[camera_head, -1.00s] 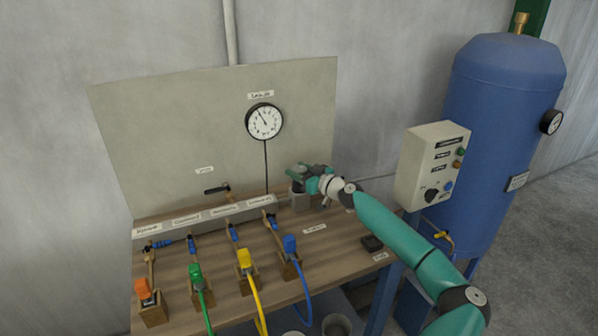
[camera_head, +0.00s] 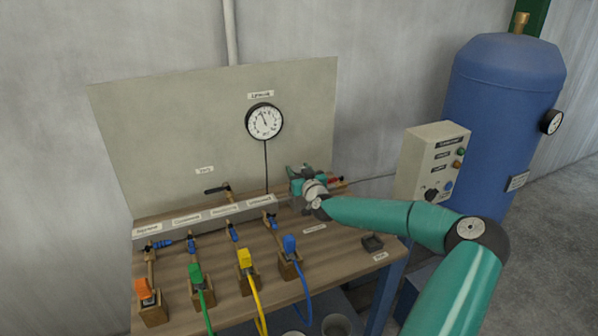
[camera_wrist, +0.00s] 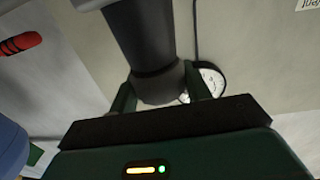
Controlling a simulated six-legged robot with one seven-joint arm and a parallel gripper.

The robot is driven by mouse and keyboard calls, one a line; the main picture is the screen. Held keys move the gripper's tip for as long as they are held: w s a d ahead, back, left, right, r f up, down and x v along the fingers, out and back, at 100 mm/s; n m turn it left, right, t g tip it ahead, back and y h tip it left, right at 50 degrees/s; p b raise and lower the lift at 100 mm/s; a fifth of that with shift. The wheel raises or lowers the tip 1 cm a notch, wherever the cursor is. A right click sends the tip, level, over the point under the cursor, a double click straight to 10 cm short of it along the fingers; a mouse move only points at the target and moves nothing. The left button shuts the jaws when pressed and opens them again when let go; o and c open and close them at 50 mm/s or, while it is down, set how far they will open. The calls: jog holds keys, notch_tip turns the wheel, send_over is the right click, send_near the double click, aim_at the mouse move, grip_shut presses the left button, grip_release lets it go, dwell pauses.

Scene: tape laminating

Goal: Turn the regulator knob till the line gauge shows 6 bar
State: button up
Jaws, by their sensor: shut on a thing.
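The line gauge (camera_head: 264,121) is a round white dial with a black rim on the upright panel. Its needle points up and slightly left; its numbers are too small to read. It is partly hidden behind my gripper in the wrist view (camera_wrist: 212,80). My gripper (camera_head: 306,176) is at the back right of the bench, below and right of the gauge. In the wrist view its fingers (camera_wrist: 162,98) are shut on the dark grey regulator knob (camera_wrist: 157,85), one on each side. In the head view my gripper and wrist hide the knob.
A red handle (camera_wrist: 20,43) shows left in the wrist view. Valves and coloured hoses line the wooden bench (camera_head: 215,265). A grey switch box (camera_head: 425,160) and blue tank (camera_head: 503,110) stand to the right.

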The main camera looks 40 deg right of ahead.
jog(key=shift+w+a+r+m+g+h, duration=0.1)
jog(key=shift+m+g+h, duration=1.2)
jog(key=shift+h, duration=0.45)
jog(key=shift+r+m+g+h, duration=0.1)
jog(key=shift+m+g+h, duration=1)
jog(key=shift+m+h, duration=0.5)
jog(key=shift+f+m+g+h, duration=0.1)
jog(key=shift+m+g+h, duration=1)
jog(key=shift+g, duration=0.5)
jog(key=shift+f+m+g+h, duration=0.1)
jog(key=shift+m+g+h, duration=0.95)
jog(key=shift+g, duration=0.55)
jog(key=o, duration=1)
jog(key=shift+d, duration=0.25)
jog(key=shift+a, duration=0.1)
